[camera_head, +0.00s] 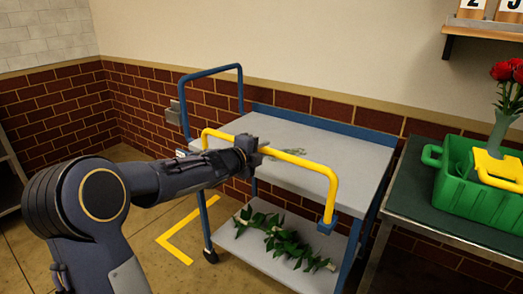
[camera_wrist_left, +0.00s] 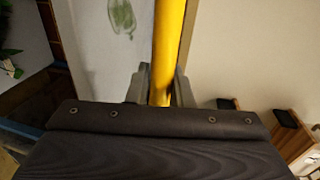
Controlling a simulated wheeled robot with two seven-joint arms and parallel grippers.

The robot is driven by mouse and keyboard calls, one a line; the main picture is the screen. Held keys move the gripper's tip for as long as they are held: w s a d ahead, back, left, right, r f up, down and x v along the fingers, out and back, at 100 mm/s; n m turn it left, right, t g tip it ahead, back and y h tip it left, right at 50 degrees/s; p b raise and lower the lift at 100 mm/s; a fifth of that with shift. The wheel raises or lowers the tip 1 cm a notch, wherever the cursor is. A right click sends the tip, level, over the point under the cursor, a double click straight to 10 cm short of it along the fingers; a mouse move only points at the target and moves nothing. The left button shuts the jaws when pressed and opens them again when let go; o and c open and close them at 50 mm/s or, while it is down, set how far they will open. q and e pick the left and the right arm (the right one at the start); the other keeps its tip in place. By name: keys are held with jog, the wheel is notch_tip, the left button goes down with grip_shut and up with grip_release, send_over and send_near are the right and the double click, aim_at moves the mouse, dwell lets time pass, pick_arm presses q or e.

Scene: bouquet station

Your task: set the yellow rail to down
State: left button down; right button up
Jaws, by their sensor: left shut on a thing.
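The yellow rail (camera_head: 302,160) is a bent bar along the near side of a blue-framed cart (camera_head: 320,139) with grey shelves. It stands above the level of the top shelf, its right end bending down to a blue bracket (camera_head: 327,226). My left gripper (camera_head: 262,149) is shut on the rail near its middle. In the left wrist view the yellow rail (camera_wrist_left: 168,45) runs between the two fingers of my left gripper (camera_wrist_left: 158,88). The arm hides part of the rail's left half. My right gripper is not in view.
Leafy green stems (camera_head: 280,241) lie on the cart's lower shelf. A green crate (camera_head: 455,180) and red roses (camera_head: 506,72) are on a dark-topped table (camera_head: 424,211) at the right. A yellow line (camera_head: 172,240) marks the floor left of the cart.

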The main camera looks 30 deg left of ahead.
pick_arm(q)
notch_tip(320, 180, down, 14)
jog(key=b, duration=1.2)
jog(key=shift+r, duration=0.2)
jog(key=shift+f, duration=0.1)
jog(key=c, duration=1.3)
grip_release()
jog(key=shift+c, duration=0.2)
jog(key=p+v, duration=0.2)
jog(key=v, duration=0.6)
